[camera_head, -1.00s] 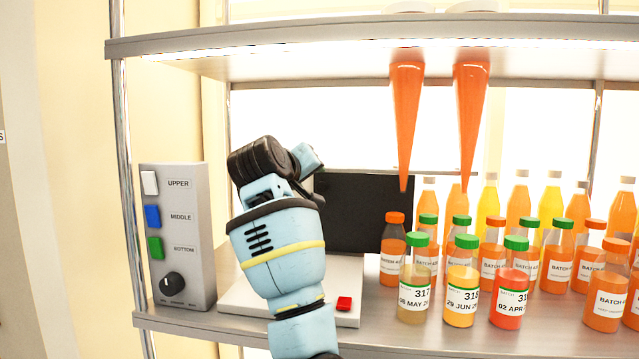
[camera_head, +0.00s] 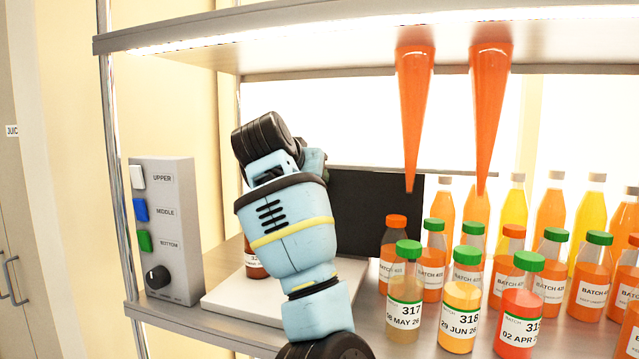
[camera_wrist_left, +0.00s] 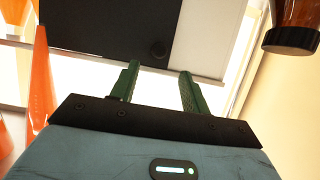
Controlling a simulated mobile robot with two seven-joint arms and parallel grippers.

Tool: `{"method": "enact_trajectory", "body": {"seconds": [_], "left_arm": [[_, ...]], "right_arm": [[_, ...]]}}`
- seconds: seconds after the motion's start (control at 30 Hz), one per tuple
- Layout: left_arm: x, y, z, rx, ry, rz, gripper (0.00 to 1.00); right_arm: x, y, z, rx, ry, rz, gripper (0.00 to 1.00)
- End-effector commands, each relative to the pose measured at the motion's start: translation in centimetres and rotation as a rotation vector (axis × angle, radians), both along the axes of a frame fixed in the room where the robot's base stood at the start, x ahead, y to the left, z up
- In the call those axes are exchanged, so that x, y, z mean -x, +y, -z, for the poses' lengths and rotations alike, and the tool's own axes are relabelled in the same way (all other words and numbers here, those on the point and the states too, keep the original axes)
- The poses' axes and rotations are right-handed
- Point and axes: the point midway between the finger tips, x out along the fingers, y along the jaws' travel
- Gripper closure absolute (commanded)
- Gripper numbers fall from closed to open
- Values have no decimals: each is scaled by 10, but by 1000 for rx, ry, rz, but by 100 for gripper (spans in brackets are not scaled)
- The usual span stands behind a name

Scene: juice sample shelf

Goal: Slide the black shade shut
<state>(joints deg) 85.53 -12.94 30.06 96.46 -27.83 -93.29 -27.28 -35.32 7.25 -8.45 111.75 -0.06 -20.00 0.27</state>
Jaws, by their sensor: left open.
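The black shade (camera_head: 378,215) is a flat dark panel standing upright at the back of a pale base plate (camera_head: 222,305). In the head view my arm hides the fingers and the shade's left part. A brown-orange bottle (camera_head: 254,260) stands on the plate, partly hidden by my arm.
A grey control box (camera_head: 170,230) with coloured buttons and a knob stands at the left. Several capped juice bottles (camera_head: 461,300) crowd the shelf at the right. Two orange cones (camera_head: 414,110) hang from the upper shelf (camera_head: 330,50).

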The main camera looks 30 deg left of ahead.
Motion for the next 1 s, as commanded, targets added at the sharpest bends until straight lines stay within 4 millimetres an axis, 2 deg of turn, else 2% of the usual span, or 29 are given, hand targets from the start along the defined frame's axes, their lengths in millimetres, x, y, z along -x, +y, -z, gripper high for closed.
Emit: {"method": "enact_trajectory", "body": {"seconds": [0.5,0.7,1.0], "left_arm": [[-58,14,24,2,1,-1,54],[-68,16,28,2,-1,-1,54],[-69,17,29,2,-1,-1,55]], "right_arm": [[1,1,0,-1,0,0,100],[-1,1,-1,-1,-2,1,100],[-1,0,-1,0,-3,-1,100]]}}
